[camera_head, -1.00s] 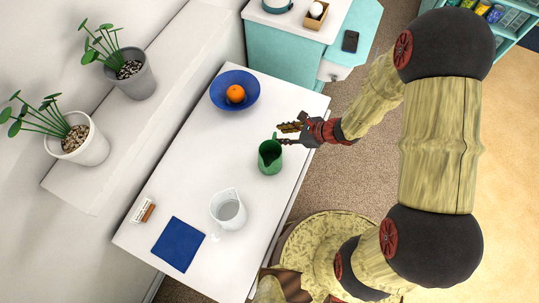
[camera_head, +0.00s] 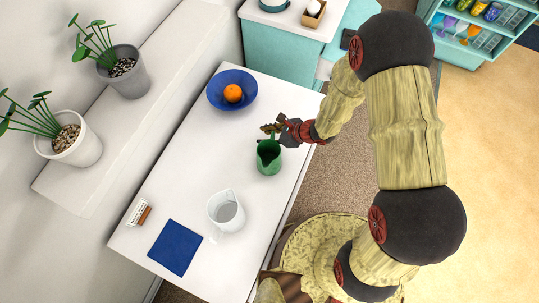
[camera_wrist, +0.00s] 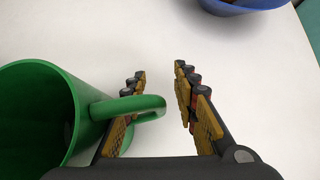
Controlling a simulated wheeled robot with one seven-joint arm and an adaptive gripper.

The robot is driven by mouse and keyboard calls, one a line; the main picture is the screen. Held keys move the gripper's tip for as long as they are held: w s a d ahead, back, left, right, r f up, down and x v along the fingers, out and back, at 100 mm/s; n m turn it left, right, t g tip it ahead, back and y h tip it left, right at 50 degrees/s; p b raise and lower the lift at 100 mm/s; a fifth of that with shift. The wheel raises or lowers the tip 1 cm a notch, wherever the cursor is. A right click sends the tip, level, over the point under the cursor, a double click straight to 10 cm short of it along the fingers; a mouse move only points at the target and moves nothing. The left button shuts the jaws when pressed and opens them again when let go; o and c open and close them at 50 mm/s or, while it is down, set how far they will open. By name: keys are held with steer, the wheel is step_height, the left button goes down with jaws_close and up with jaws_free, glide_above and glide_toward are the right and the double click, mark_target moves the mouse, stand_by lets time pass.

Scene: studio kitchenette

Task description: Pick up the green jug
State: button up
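The green jug (camera_head: 267,160) stands upright on the white table, in front of my gripper (camera_head: 272,132) in the head view. In the wrist view the jug (camera_wrist: 88,110) fills the left side, and its handle (camera_wrist: 135,104) reaches into the space between the fingers. My gripper (camera_wrist: 160,92) is open, with a clear gap between its two fingers. The handle crosses the left finger in the picture and stops short of the right finger. I cannot tell whether the left finger touches the handle.
A blue bowl (camera_head: 216,97) with an orange (camera_head: 233,93) stands behind the jug. A clear pitcher (camera_head: 224,212), a blue mat (camera_head: 175,247) and a small block (camera_head: 139,212) are nearer the front. Two potted plants stand on the ledge (camera_head: 110,170) at the left.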

steer(key=shift+c, duration=1.2)
jaws_close()
